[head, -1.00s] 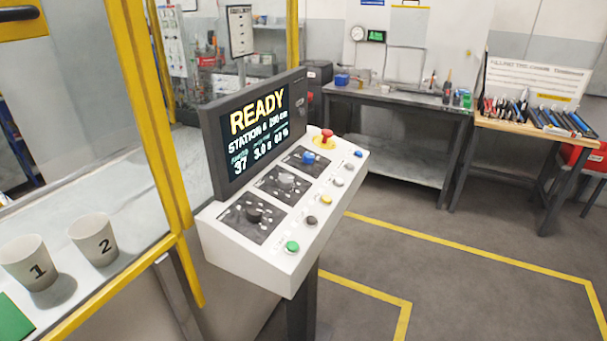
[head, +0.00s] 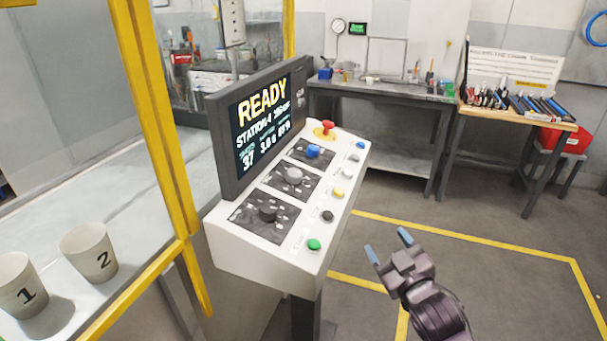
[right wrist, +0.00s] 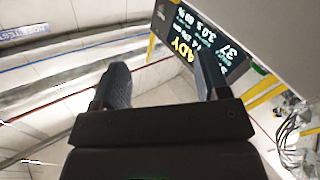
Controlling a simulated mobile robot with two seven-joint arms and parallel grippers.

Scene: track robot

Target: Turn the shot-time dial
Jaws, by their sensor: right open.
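The white control console (head: 262,262) carries three dials on dark square plates: a black one (head: 267,212) nearest, a grey one (head: 293,176) in the middle and a blue one (head: 313,151) farthest. Their labels are too small to read, so I cannot tell by label which is shot time. The screen (head: 262,121) above them reads READY, with 37, 3.0 s and what looks like 80 %. My right gripper (head: 388,246) is open and empty, right of the console's near end and apart from it. The right wrist view shows its spread fingers with the screen (right wrist: 196,38) beyond. My left gripper is out of view.
A row of buttons, with a green one (head: 314,244) nearest, lines the console's right edge; a red knob (head: 327,127) stands at its far end. Yellow posts (head: 155,120) and two numbered cups (head: 88,252) are at left. Open floor lies at right.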

